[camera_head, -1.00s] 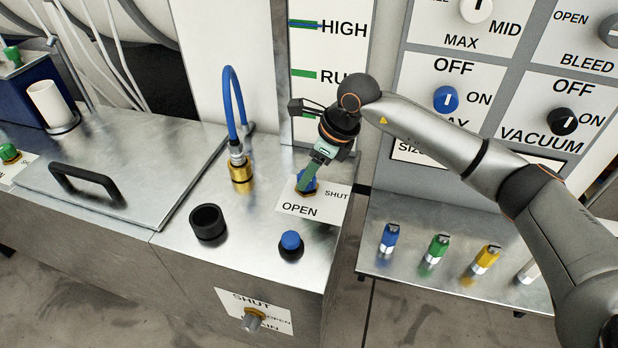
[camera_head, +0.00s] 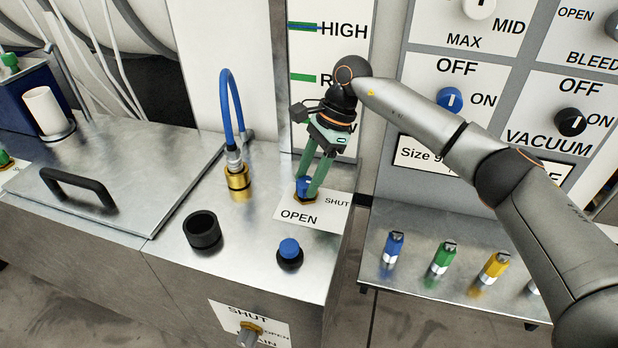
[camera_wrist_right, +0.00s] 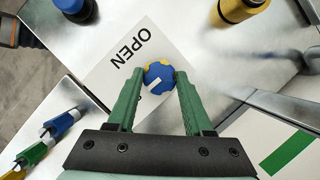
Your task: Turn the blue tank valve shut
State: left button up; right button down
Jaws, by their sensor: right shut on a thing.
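The blue tank valve (camera_head: 305,186) sits on the metal tank top at the upper edge of a white card (camera_head: 312,212) marked OPEN and SHUT. My right gripper (camera_head: 309,188) reaches down over it, with its green fingers on either side of the knob. In the right wrist view the blue knob (camera_wrist_right: 158,77) sits between the two fingertips (camera_wrist_right: 157,80), with a white mark on it and yellow around its edge. The gripper is shut on the knob. The card's SHUT word is mostly hidden there. My left gripper is not in view.
A brass fitting (camera_head: 237,178) with a blue hose stands left of the valve. A black cup (camera_head: 202,230) and a blue-topped button (camera_head: 289,252) are in front. A shelf at right holds several coloured plugs (camera_head: 393,247). A gauge panel (camera_head: 330,60) rises behind.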

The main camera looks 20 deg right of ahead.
jog(key=shift+n, duration=0.4)
jog(key=c, duration=0.5)
grip_release()
jog(key=shift+o, duration=1)
jog(key=shift+r, duration=0.15)
jog(key=v, duration=0.7)
jog(key=shift+w+r, duration=0.1)
jog(key=shift+r, duration=0.05)
